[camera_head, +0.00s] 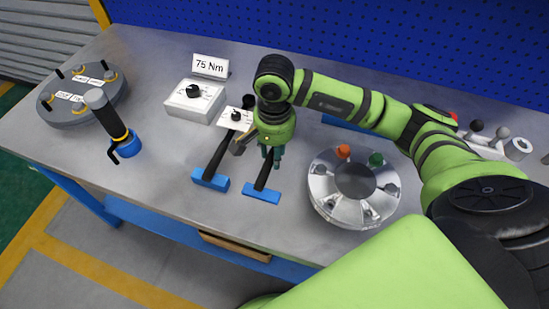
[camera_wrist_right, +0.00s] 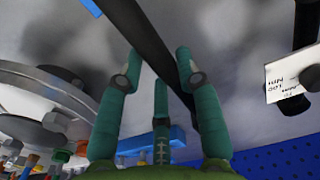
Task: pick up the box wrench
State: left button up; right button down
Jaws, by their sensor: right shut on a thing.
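My right gripper (camera_head: 270,152) is over the middle of the bench, pointing down, with its fingers around a black bar-shaped tool (camera_head: 264,175), which I take to be the box wrench. The near end of the tool lies at a blue block (camera_head: 261,194); its far end is hidden under the gripper. In the right wrist view the green fingers (camera_wrist_right: 158,75) stand on both sides of the black bar (camera_wrist_right: 150,42), which runs diagonally between them. I cannot tell whether the tool is clear of the bench. My left gripper is not in view.
A similar black tool (camera_head: 218,155) with a blue block lies close on the left. A silver flanged shell (camera_head: 322,190) stands close on the right. A grey box with a knob (camera_head: 195,103), a "75 Nm" sign (camera_head: 210,65) and a round grey plate (camera_head: 75,115) are farther left.

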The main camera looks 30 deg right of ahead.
jog(key=s+d+r+b, duration=0.3)
jog(key=s+d+r, duration=0.4)
jog(key=shift+s, duration=0.2)
jog(key=shift+s+d+r, duration=0.45)
jog(key=shift+s+r, duration=0.05)
jog(key=shift+s, duration=0.1)
